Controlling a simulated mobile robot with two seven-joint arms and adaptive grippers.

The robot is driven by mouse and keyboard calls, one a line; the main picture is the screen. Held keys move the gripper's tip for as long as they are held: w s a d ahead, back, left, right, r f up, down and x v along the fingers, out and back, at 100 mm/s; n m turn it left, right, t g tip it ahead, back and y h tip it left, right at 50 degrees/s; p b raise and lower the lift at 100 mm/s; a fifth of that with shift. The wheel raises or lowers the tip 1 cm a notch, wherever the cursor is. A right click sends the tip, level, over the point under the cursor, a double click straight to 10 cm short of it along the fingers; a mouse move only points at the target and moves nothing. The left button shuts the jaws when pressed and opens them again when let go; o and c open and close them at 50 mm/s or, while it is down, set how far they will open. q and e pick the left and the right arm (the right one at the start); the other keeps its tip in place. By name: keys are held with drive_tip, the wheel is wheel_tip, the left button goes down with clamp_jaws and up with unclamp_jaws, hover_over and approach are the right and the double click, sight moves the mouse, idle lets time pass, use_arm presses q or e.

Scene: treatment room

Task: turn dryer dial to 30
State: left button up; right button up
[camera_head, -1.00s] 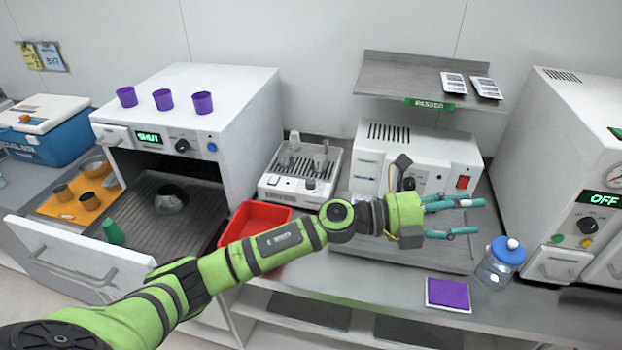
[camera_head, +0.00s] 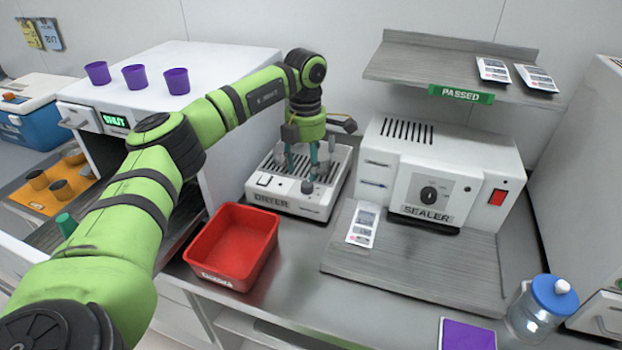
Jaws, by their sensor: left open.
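The dryer (camera_head: 334,198) is a low white box with a slotted top, labelled DRYER on its front, in the middle of the head view. Its dark dial (camera_head: 307,187) is a small round knob near the front of its top. The dial's setting is too small to read. My left gripper (camera_head: 302,170) points down over the dryer, its teal fingers apart on either side of a gap, just above and behind the dial. I cannot tell whether a finger touches the dial. Parts of the dryer's top are hidden behind the fingers. My right gripper is not in view.
A red bin (camera_head: 232,245) stands in front of the dryer. The sealer (camera_head: 440,180) stands to the right, with a packet (camera_head: 362,222) on its tray. A jar (camera_head: 540,308) and a purple pad (camera_head: 467,335) are at the front right. Purple cups (camera_head: 134,77) sit on the left oven.

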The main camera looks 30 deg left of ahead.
sight(307, 183)
use_arm(q)
drive_tip(key=shift+s+f, duration=0.3)
drive_tip(key=shift+f, duration=0.4)
drive_tip(key=f, duration=0.1)
drive_tip(key=f+p, duration=0.1)
drive_tip(key=shift+w+f, duration=0.3)
drive_tip(key=shift+f, duration=0.1)
drive_tip(key=shift+w+f, duration=0.1)
drive_tip(key=shift+f, duration=0.55)
clamp_jaws()
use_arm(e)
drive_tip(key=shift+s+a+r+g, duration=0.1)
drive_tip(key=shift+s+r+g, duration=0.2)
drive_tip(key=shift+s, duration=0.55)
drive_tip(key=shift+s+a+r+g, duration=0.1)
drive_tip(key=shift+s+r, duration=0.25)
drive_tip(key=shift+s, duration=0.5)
